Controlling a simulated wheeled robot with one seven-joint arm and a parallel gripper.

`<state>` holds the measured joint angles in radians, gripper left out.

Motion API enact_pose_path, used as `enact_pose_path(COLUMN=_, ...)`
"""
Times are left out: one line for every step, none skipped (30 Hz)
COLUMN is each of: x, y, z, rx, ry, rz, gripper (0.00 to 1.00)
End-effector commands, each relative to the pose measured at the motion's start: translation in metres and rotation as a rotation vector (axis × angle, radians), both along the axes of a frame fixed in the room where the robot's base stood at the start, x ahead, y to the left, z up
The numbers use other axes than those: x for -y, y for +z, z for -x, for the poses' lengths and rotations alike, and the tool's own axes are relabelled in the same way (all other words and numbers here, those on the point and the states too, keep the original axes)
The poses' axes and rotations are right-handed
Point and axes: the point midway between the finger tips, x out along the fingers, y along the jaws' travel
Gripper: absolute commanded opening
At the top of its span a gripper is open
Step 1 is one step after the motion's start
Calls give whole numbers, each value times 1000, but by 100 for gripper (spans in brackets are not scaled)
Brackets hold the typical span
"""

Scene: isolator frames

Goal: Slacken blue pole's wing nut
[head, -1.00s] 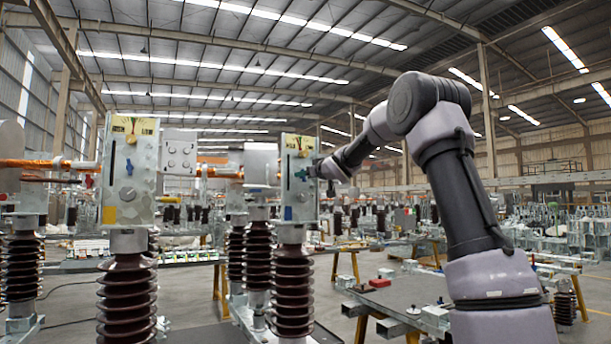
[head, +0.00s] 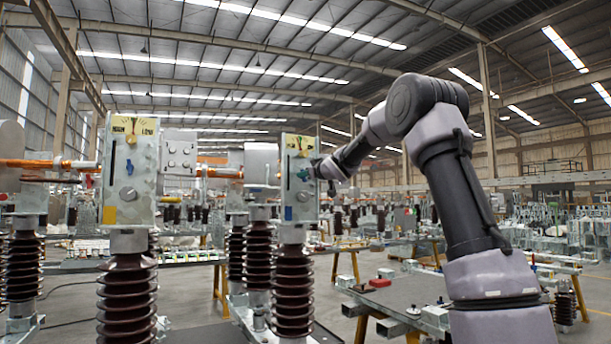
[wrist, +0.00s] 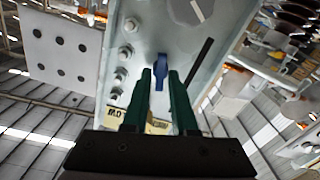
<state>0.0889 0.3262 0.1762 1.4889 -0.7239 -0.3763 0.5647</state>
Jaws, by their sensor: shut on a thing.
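The blue pole's metal housing (head: 300,190) has a blue patch (head: 288,213) low on its face and a yellow gauge label (head: 299,143) at its top. In the wrist view, the blue wing nut (wrist: 159,72) sits on the grey housing plate (wrist: 150,40), near a dark slot. My gripper (wrist: 160,78) has its two green fingers on either side of the wing nut and is shut on it. In the head view my gripper (head: 305,174) is at the right side of the housing's face, and the wing nut is too small to make out there.
A neighbouring pole with a yellow patch (head: 109,214) stands to the left. Brown ribbed insulators (head: 293,290) carry the housings. Several bolts (wrist: 122,73) line the plate beside my fingers. A grey workbench (head: 400,300) with a red object (head: 380,283) lies below my arm.

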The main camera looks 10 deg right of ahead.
Motion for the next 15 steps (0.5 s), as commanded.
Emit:
enact_pose_path(x=-1, y=0, z=0, rx=9, ry=1, rz=28, gripper=0)
enact_pose_path(x=-1, y=-1, z=0, rx=15, ry=1, rz=47, gripper=0)
enact_pose_path(x=-1, y=-1, z=0, rx=24, ry=1, rz=75, gripper=0)
enact_pose_path(x=-1, y=-1, z=0, rx=30, ry=1, rz=97, gripper=0)
enact_pose_path(x=-1, y=-1, z=0, rx=38, ry=1, rz=122, gripper=0)
enact_pose_path(x=-2, y=-1, z=0, rx=49, ry=1, rz=154, gripper=0)
enact_pose_path(x=-2, y=-1, z=1, rx=58, ry=1, rz=181, gripper=0)
enact_pose_path(x=-2, y=-1, z=1, rx=66, ry=1, rz=208, gripper=0)
enact_pose_path(x=-2, y=-1, z=1, rx=78, ry=1, rz=244, gripper=0)
enact_pose_path(x=-2, y=-1, z=1, rx=87, ry=1, rz=271, gripper=0)
enact_pose_path(x=-2, y=-2, z=1, rx=96, ry=1, rz=298, gripper=0)
enact_pose_path(x=-3, y=-2, z=1, rx=107, ry=1, rz=334, gripper=0)
enact_pose_path(x=-3, y=-2, z=1, rx=116, ry=1, rz=362, gripper=0)
enact_pose_path(x=-3, y=-2, z=1, rx=125, ry=2, rz=388, gripper=0)
enact_pose_path(x=-3, y=-2, z=1, rx=137, ry=1, rz=425, gripper=0)
